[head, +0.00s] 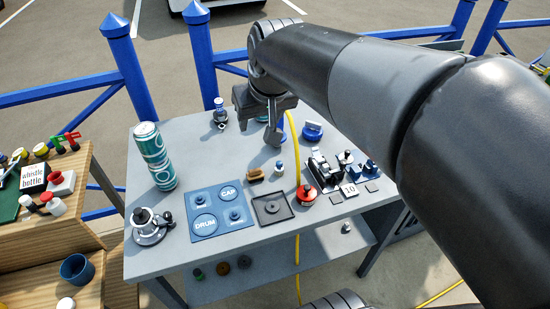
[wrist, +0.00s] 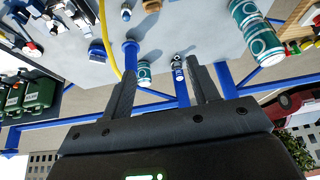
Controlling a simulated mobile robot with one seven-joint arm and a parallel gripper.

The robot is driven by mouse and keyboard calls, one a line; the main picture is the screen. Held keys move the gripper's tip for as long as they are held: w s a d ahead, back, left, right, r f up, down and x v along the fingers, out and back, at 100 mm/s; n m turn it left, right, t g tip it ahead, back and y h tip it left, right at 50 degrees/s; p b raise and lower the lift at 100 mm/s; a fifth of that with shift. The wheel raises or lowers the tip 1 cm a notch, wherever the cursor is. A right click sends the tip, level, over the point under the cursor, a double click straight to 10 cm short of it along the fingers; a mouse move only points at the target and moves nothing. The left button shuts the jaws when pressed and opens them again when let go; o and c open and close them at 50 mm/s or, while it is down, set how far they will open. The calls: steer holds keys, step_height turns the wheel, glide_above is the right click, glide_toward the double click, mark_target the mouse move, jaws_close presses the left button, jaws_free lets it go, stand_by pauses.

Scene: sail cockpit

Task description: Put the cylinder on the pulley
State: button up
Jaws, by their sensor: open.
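A tall teal-and-white cylinder (head: 153,160) stands upright at the table's left; it is at the upper right in the wrist view (wrist: 255,35). A smaller teal-banded cylinder (wrist: 144,72) shows near the table's far edge in the wrist view; my gripper seems to hide it in the head view. A small blue-and-white piece with a dark foot, likely the pulley (head: 219,118), stands at the far edge; it also shows in the wrist view (wrist: 178,68). My gripper (head: 272,134) is open and empty over the far middle of the table, with both fingers apart in the wrist view (wrist: 160,70).
The grey table (head: 205,160) also bears a winch (head: 150,228), a blue DRUM and CAP mat (head: 203,205), a dark tray (head: 287,205), a brush (head: 256,174) and a blue knob (head: 312,130). A yellow hose (head: 295,150) crosses it. Blue posts (head: 130,70) stand behind.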

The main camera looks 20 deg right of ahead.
steer(key=s+f, duration=0.5)
steer(key=s, duration=0.8)
steer(key=shift+s+d, duration=0.15)
steer(key=shift+d, duration=0.15)
stand_by(0.4)
